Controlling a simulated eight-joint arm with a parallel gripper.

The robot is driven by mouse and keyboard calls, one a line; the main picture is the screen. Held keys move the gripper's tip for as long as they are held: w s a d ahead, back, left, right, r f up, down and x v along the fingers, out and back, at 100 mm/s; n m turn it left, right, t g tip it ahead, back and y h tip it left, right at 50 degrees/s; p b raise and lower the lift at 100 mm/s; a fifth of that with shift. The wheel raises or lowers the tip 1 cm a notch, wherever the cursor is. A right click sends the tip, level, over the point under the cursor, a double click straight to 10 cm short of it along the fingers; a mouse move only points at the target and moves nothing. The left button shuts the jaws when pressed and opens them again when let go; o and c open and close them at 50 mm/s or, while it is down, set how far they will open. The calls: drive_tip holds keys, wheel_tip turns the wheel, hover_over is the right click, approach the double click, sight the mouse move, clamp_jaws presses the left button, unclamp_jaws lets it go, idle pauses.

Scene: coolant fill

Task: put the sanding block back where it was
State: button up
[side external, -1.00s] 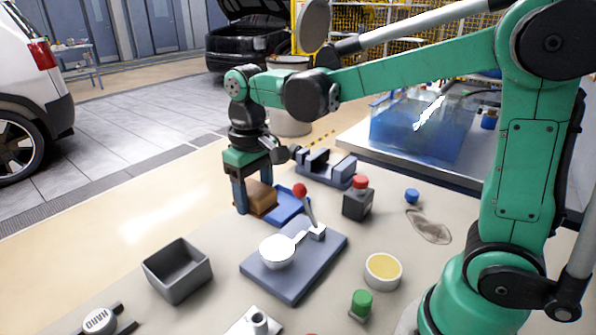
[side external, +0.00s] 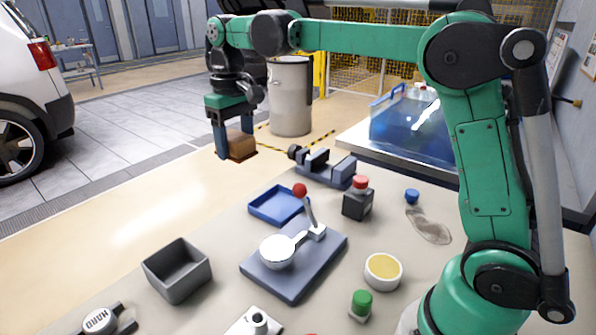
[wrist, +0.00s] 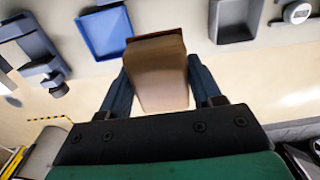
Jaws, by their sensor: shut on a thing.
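The sanding block (side external: 241,146) is a brown block held between the fingers of my gripper (side external: 234,140). In the side external view it hangs in the air, above and to the left of the blue tray (side external: 279,206). In the wrist view the block (wrist: 158,75) fills the space between the two blue-grey fingers of my gripper (wrist: 160,82). The blue tray (wrist: 106,33) shows there beyond the block, to its upper left, and looks empty. The block is clear of the table.
A dark vise (side external: 328,170) stands behind the blue tray. A grey plate (side external: 285,283) with a white round cup and red-knobbed lever stands in front. A box with a red button (side external: 358,200), a grey open bin (side external: 178,270) and a yellow-filled bowl (side external: 383,271) are nearby.

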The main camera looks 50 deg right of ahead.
sight(247, 235)
drive_tip(key=shift+w+d+r, duration=0.25)
drive_tip(key=shift+w+r, duration=0.05)
drive_tip(key=shift+w, duration=0.05)
drive_tip(key=shift+w+d+f, duration=0.1)
drive_tip(key=shift+f, duration=0.15)
wheel_tip(247, 235, down, 19)
drive_tip(key=shift+f, duration=0.1)
drive_tip(key=shift+f, duration=0.15)
drive_tip(key=o, duration=1.2)
